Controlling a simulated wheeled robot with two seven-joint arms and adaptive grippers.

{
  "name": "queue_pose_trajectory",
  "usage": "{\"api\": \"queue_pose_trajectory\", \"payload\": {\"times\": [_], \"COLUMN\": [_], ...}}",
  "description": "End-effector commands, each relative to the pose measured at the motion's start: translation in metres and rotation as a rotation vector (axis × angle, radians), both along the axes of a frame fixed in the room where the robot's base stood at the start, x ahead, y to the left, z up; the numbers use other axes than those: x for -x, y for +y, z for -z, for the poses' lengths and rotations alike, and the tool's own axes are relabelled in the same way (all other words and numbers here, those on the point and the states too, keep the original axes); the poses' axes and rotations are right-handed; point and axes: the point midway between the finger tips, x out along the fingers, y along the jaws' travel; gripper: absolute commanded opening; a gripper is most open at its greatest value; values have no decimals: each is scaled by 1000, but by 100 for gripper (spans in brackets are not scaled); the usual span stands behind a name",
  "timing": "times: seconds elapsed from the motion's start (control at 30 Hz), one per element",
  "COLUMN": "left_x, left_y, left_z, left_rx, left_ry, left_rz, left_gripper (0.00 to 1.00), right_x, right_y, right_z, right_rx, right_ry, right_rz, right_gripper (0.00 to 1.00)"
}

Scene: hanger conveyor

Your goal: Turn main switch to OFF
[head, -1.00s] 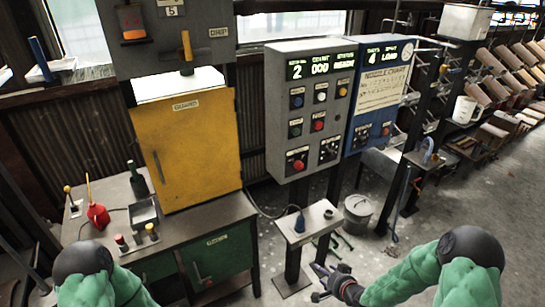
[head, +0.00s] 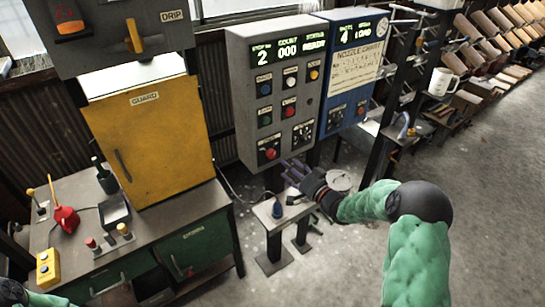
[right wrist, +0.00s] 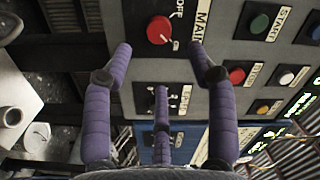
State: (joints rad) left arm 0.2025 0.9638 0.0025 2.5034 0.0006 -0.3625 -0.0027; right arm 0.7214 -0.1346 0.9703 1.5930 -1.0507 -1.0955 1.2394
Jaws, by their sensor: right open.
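The main switch is a red round knob (right wrist: 160,30) on a dark plate marked MAIN and OFF in the right wrist view. A small white mark shows on its rim, but I cannot tell its setting for sure. In the head view the red knob (head: 270,153) sits at the lower left of the grey control panel (head: 240,100). My right gripper (head: 287,169) is just below and right of the knob in the head view. Its purple fingers (right wrist: 163,68) are spread, empty and apart from the knob. My left gripper is out of view.
A selector dial (head: 302,132) sits right of the knob, with several push buttons above. A blue panel (head: 347,108) adjoins on the right. A small stand (head: 272,220) and a bucket (head: 340,181) are below. A yellow guard cabinet (head: 150,140) stands left.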

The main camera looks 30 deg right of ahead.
Motion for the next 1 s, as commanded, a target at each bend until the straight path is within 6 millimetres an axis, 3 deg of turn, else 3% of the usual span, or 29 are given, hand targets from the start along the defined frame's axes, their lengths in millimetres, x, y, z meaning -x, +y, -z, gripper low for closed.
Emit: {"api": "queue_pose_trajectory", "payload": {"times": [0.2, 0.4, 0.6, 0.87, 1.0], "left_x": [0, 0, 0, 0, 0], "left_y": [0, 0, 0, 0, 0], "left_z": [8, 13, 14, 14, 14], "left_rx": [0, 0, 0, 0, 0], "left_ry": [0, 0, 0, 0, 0], "left_rz": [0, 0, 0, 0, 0], "left_gripper": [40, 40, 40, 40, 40], "right_x": [-40, -67, -78, -79, -79], "right_y": [8, 12, 14, 14, 14], "right_z": [2, 2, 1, 0, 0], "right_rx": [1, 0, 0, 0, 0], "right_ry": [0, 1, 1, 2, 2], "right_rz": [-4, -2, 1, 1, 1], "right_gripper": [57, 57, 57, 57, 24]}}
